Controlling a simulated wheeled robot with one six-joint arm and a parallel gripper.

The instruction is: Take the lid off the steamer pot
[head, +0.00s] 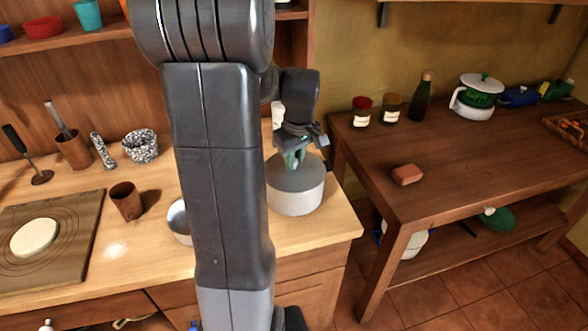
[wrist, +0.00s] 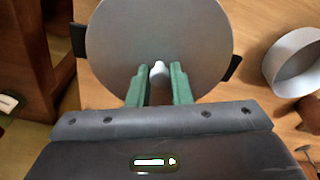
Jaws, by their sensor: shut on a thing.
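The steamer pot (head: 297,201) is a pale round pot on the light wooden counter, just right of my arm. Its flat grey lid (head: 304,176) covers the top, and I see no gap between lid and pot. In the wrist view the lid (wrist: 155,35) is a wide grey disc, with dark pot handles (wrist: 233,68) sticking out on both sides. A small white knob (wrist: 158,68) stands on the lid. My gripper (head: 293,162) is above the lid, and its green fingers (wrist: 160,72) are shut on the knob from both sides. The knob is hidden in the head view.
A pale bowl (head: 179,222) stands left of the pot, partly behind my arm. A brown cup (head: 126,201), a speckled bowl (head: 141,146) and a board (head: 70,255) with dough are farther left. A darker table (head: 480,165) stands right across a gap.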

